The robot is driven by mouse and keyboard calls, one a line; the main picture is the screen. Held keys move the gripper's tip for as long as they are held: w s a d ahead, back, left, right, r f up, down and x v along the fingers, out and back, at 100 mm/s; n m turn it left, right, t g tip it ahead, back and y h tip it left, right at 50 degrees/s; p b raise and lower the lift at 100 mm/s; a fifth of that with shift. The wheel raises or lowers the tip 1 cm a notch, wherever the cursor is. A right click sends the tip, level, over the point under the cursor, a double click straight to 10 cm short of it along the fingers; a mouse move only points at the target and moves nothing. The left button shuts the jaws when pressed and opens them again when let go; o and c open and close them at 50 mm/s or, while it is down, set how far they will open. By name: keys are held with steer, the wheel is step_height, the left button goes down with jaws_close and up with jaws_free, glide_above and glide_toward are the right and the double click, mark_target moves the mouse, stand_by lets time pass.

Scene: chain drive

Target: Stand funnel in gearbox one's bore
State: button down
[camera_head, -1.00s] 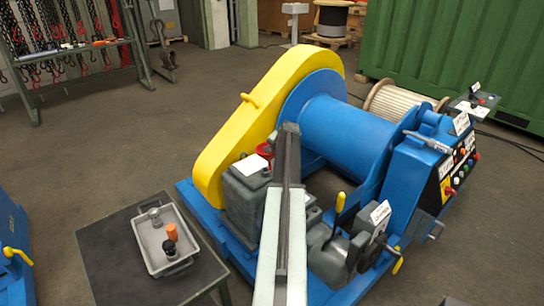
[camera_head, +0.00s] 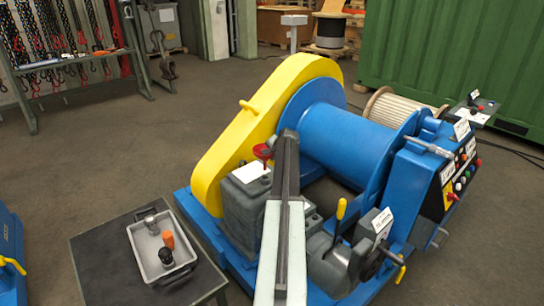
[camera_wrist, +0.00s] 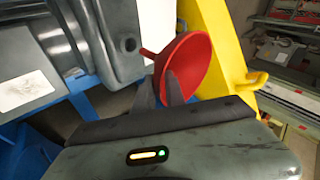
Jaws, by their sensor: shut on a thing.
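A red funnel (camera_head: 262,151) is in my gripper, just above the grey gearbox (camera_head: 240,205) beside the yellow guard. In the wrist view my gripper (camera_wrist: 172,88) is shut on the funnel (camera_wrist: 188,64), with its wide mouth to the right and its narrow spout to the left. The spout tip is close to a round dark bore (camera_wrist: 130,44) in the grey gearbox (camera_wrist: 112,25); it appears beside the bore, not in it. The gearbox's white label is unreadable.
The yellow guard (camera_head: 225,150) and blue drum (camera_head: 345,135) stand close to the gearbox. A grey tray (camera_head: 150,268) with an orange, a black and a metal item sits on a dark table (camera_head: 95,260). Open floor lies behind at left.

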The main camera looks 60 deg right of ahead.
step_height(320, 180, down, 7)
steer(key=b, duration=0.6)
steer(key=shift+f+b, duration=0.25)
steer(key=shift+b, duration=0.15)
stand_by(0.3)
steer(key=c, duration=1.3)
jaws_free()
steer(key=shift+r, duration=0.1)
steer(key=shift+p+v, duration=2.95)
steer(key=shift+v, duration=1.05)
